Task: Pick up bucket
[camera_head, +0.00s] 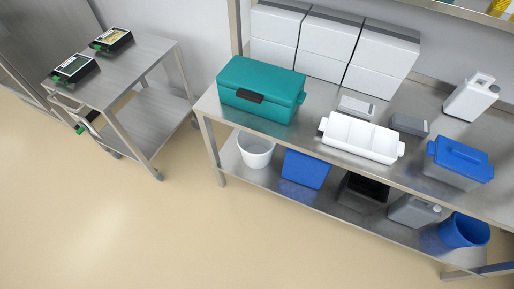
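Two bucket-like containers stand on the lower shelf of the steel table. A white round bucket (256,151) stands upright and open at the left end, below the teal box. A blue round bucket (463,231) sits at the right end; it looks tilted, and its open top faces up. The pictures do not show which one the task means. My gripper is not in view.
The steel table (315,123) holds a teal lidded box (262,90), a white divided tray (360,139) and a blue-lidded container (458,163). A blue bin (305,168) and a grey canister (413,211) share the lower shelf. A steel cart (128,70) stands left. The floor in front is clear.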

